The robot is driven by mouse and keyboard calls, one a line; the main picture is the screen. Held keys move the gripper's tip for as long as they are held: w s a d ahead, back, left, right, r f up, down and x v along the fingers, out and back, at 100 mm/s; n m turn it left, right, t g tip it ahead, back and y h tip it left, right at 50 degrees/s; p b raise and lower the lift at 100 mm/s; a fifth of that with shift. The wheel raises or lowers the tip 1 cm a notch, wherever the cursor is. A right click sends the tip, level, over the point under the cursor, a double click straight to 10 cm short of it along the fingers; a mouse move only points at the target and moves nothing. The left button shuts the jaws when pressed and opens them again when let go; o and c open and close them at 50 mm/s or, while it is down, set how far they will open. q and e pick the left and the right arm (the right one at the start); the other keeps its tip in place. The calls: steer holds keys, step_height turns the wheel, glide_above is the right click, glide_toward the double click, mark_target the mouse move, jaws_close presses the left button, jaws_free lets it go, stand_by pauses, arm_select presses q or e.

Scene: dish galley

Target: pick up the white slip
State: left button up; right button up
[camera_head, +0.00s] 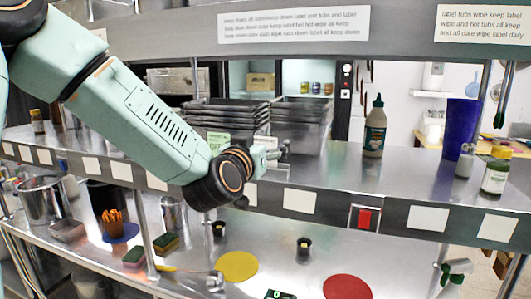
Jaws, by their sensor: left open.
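Several blank white slips sit along the front edge of the steel shelf. One white slip (301,201) is right of my left wrist, another (428,218) is farther right, and another (498,227) is near the right edge. I cannot tell which one is meant. My left arm comes in from the upper left, and its dark wrist covers part of the shelf edge. My left gripper (266,155) is small in view, open and apart from the slips, above the shelf in front of the stacked pans. My right gripper is not in view.
Below lie a yellow disc (237,266) and red disc (347,288).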

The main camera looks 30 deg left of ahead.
arm_select(q)
steer(key=shift+w, duration=0.35)
steer(key=shift+w+a+f, duration=0.1)
steer(key=shift+w+f, duration=0.05)
steer(key=shift+a+f, duration=0.15)
steer(key=shift+a, duration=0.35)
steer(key=shift+c, duration=0.4)
steer(key=shift+s, duration=0.35)
steer(key=c, duration=0.3)
steer(key=shift+d+r, duration=0.25)
steer(key=shift+d, duration=0.05)
steer(key=c, duration=0.3)
steer(key=shift+w, duration=0.1)
steer(key=shift+c, duration=0.7)
steer(key=shift+w+a+f, duration=0.1)
steer(key=shift+w+f, duration=0.1)
steer(key=c, duration=0.3)
steer(key=shift+s+a+r, duration=0.1)
steer(key=shift+s+a, duration=0.05)
steer(key=shift+s, duration=0.15)
steer(key=c, duration=0.4)
steer(key=shift+w, duration=0.1)
jaws_close()
steer(key=shift+w, duration=0.2)
